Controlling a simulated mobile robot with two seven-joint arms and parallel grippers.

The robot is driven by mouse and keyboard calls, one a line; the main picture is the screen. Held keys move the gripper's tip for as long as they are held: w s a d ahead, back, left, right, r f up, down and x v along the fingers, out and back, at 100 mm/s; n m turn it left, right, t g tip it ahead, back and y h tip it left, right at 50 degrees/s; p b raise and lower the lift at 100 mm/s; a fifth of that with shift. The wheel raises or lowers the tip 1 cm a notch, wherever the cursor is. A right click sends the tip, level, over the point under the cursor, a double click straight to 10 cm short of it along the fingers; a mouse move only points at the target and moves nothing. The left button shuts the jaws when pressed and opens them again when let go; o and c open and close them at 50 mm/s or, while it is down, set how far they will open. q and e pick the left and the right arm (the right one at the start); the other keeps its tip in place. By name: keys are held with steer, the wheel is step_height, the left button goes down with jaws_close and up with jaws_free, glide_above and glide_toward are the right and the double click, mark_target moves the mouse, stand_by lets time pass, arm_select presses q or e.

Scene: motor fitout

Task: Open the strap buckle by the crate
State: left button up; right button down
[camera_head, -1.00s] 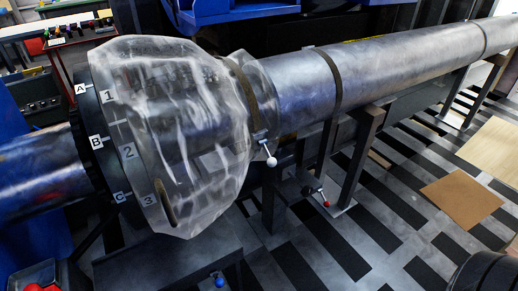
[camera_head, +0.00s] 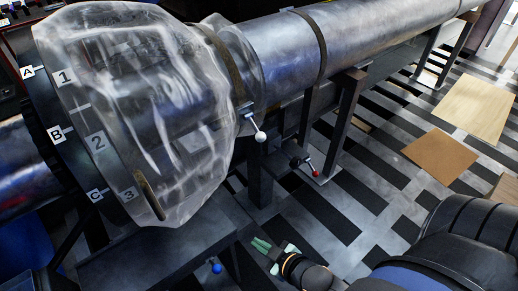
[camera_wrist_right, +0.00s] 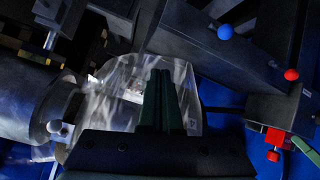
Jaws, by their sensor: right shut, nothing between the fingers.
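A lever buckle with a white ball (camera_head: 260,136) sits on the strap (camera_head: 222,60) around the neck of the clear plastic cover. Another lever with a red ball (camera_head: 314,173) is under the shaft, and a blue ball (camera_head: 216,268) is low in front. I cannot tell which is the buckle by the crate. My right gripper (camera_head: 262,245), with green fingers, is shut and empty, below the white ball and right of the blue one. My left gripper is not in view.
The plastic cover (camera_head: 165,110) hangs over the big flange marked A, B, C. The metal shaft (camera_head: 380,35) runs to the upper right on dark stands. A brown sheet (camera_head: 440,155) and a pale sheet (camera_head: 475,108) lie on the floor. A brown box-like thing (camera_head: 505,188) is at the right edge.

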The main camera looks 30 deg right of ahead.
mark_target(255, 128)
arm_select(q)
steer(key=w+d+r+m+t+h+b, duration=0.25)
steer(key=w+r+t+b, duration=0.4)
steer(key=b, duration=0.55)
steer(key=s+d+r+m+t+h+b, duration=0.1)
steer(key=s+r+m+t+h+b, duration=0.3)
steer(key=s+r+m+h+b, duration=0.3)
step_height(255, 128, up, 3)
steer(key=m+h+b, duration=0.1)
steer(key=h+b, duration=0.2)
steer(key=b, duration=0.1)
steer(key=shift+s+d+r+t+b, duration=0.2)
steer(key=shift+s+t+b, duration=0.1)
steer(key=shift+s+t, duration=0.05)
arm_select(e)
steer(key=w+d+r+n+t+y, duration=0.2)
steer(key=w+d+n+t, duration=0.4)
steer(key=n, duration=1)
steer(key=w+d+r+n+t+y, duration=0.2)
steer(key=w+d+r+n+t, duration=0.3)
steer(key=w+d+n, duration=0.4)
steer(key=w+n, duration=0.1)
steer(key=n, duration=0.6)
steer(key=shift+n+t+y, duration=0.3)
steer(key=shift+n+t, duration=0.1)
